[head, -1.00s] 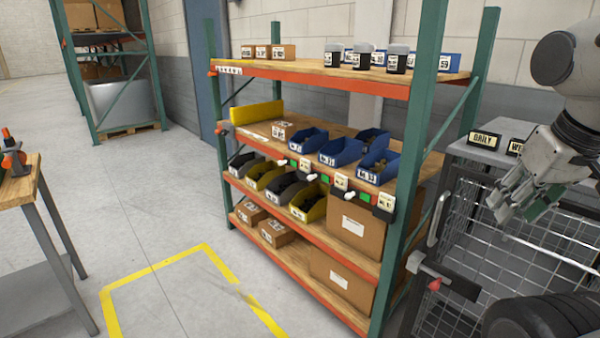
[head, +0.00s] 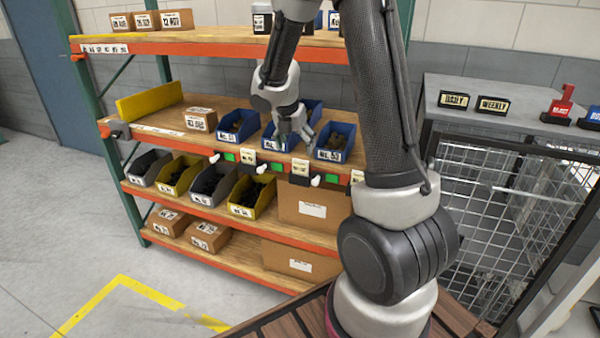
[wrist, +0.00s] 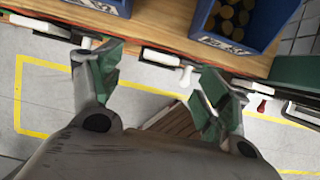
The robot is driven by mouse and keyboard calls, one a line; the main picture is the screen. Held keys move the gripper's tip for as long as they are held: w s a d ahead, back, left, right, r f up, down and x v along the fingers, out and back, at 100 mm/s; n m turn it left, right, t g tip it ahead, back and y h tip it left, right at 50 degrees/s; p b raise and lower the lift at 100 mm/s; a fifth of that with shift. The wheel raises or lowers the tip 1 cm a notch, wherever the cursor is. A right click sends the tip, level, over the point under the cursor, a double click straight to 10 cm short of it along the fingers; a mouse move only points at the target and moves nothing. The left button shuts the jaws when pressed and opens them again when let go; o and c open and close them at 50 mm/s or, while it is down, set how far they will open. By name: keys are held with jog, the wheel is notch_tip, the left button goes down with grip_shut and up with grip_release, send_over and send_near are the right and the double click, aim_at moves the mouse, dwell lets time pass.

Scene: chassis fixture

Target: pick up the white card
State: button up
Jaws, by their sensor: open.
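Several white cards sit along the orange front edge of the middle shelf. In the head view one white card (head: 300,168) shows just below my gripper (head: 294,138), and another white card (head: 247,156) is to its left. I cannot tell which one the task means. In the wrist view a white card (wrist: 162,57), seen nearly edge-on, lies in line between the spread fingertips of my gripper (wrist: 157,62). The fingers are open, with green pads, and hold nothing. Its distance from the card is unclear.
Blue bins, including one (head: 336,141) with dark parts, stand just behind the shelf edge. Grey and yellow bins (head: 251,196) sit below. A mesh cage (head: 500,200) stands right of the rack. Floor space is clear at left.

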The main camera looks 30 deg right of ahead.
aim_at(300, 160)
jog(key=x, duration=0.7)
jog(key=shift+s+d+f, duration=0.1)
jog(key=shift+s+f, duration=0.1)
jog(key=shift+f, duration=0.05)
jog(key=c, duration=0.9)
